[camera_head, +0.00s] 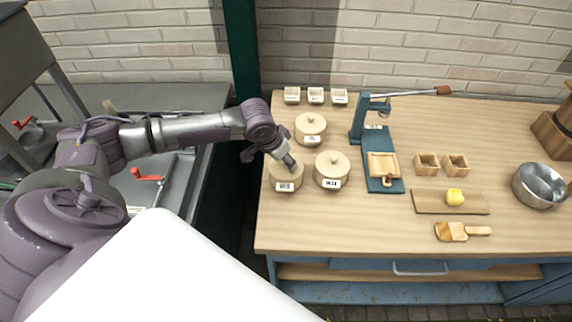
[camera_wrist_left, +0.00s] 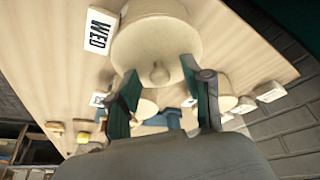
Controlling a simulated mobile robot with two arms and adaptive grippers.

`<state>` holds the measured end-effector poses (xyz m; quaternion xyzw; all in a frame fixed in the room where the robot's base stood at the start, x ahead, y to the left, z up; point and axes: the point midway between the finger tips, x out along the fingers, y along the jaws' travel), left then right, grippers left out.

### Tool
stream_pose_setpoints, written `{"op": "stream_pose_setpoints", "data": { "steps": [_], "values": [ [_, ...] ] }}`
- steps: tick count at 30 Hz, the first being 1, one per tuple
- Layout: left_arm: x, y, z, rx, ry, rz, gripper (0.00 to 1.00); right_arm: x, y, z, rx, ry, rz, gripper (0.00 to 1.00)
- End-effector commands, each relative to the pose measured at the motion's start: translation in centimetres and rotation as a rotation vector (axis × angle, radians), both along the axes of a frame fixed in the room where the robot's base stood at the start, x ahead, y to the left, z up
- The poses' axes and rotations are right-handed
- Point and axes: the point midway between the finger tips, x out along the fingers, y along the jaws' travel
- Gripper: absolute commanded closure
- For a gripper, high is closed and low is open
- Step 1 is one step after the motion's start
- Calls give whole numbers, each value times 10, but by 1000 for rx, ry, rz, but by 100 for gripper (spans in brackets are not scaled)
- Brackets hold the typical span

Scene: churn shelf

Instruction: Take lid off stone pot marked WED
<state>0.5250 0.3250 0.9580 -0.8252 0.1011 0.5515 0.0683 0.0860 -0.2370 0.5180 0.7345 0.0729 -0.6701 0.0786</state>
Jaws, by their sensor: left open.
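The stone pot marked WED (camera_head: 284,181) stands at the front left of the wooden table, its lid on. In the left wrist view its WED label (camera_wrist_left: 98,31) is readable, and the lid's round knob (camera_wrist_left: 158,73) shows between my fingers. My left gripper (camera_head: 289,164) is over this pot, open and empty; it also shows in the left wrist view (camera_wrist_left: 164,92), a finger either side of the knob. I cannot tell whether the fingers touch the lid. My right gripper is out of view.
Two similar lidded pots stand close by, one to the right (camera_head: 332,171) and one behind (camera_head: 310,129). A blue press (camera_head: 370,140), small wooden boxes (camera_head: 427,164), a board (camera_head: 430,201) and a metal bowl (camera_head: 539,186) are further right.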

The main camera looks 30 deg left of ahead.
Motion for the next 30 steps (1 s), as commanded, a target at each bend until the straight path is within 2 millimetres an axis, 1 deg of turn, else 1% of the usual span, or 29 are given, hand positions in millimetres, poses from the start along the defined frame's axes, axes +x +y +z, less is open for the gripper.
{"op": "stream_pose_setpoints", "data": {
  "steps": [2,9,11,23,26,29,30],
  "values": [
    [0,0,0,0,0,0,52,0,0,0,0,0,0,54],
    [0,0,0,0,0,1,92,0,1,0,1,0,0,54],
    [0,0,0,0,0,1,100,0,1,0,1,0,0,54],
    [0,0,4,-1,-1,1,100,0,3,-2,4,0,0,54],
    [1,0,11,-1,-3,2,100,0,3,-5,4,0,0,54],
    [2,0,25,-1,-6,0,100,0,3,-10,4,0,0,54],
    [2,0,32,-2,-6,1,100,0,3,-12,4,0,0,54]
  ]
}}
